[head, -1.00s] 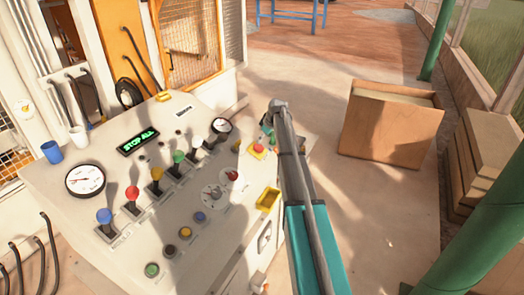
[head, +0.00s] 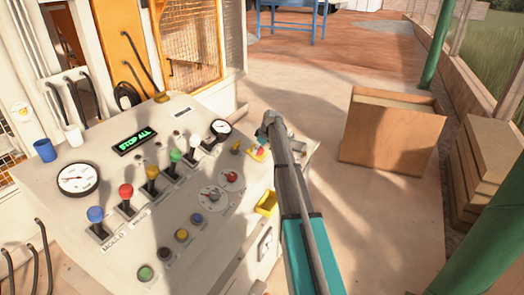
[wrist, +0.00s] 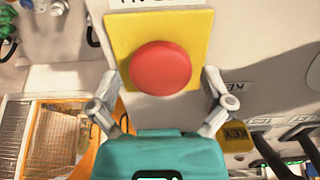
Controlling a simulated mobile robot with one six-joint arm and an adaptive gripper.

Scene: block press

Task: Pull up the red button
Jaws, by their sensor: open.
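The red button (wrist: 160,68) is a round mushroom cap on a yellow square plate (wrist: 122,28) in the wrist view. In the head view the button (head: 260,151) sits at the right end of the control panel, partly covered by my arm. My gripper (wrist: 161,82) is open, with one grey finger on each side of the button. I see gaps between the fingers and the cap, and nothing is held. In the head view my gripper (head: 263,143) is at the button, its fingers small and hard to make out.
The sloped panel (head: 70,225) carries several coloured levers, gauges and small buttons left of my gripper. A blue cup (head: 44,150) stands on the panel's far-left edge. A wooden box (head: 392,135) stands on the floor to the right.

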